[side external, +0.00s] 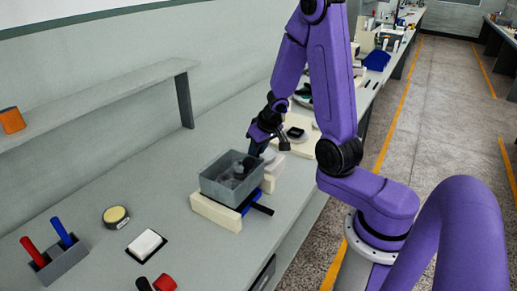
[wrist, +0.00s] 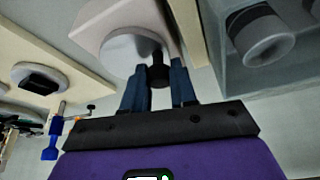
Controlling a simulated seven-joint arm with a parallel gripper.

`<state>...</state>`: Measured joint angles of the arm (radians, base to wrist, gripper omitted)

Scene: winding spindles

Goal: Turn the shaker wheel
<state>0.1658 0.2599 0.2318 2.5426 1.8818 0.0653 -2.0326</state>
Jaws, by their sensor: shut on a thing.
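The shaker wheel (wrist: 128,52) is a pale disc on a cream block, seen in the wrist view with a dark handle knob (wrist: 157,70) standing out from it. My gripper (wrist: 159,78) has its two blue-grey fingers on either side of this knob and is shut on it. In the side view my gripper (side external: 255,150) reaches down behind the grey bin (side external: 227,189), and the wheel is mostly hidden there. The bin sits on a cream base (side external: 214,213) and holds dark grey round parts; one grey cylinder (wrist: 265,38) shows in the wrist view.
A blue and black part (side external: 258,209) sticks out at the base's front. A yellow-topped disc (side external: 116,216), a white block (side external: 146,243) and a holder with red and blue rods (side external: 62,258) stand front left. Cream fixtures (side external: 303,143) lie behind my gripper.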

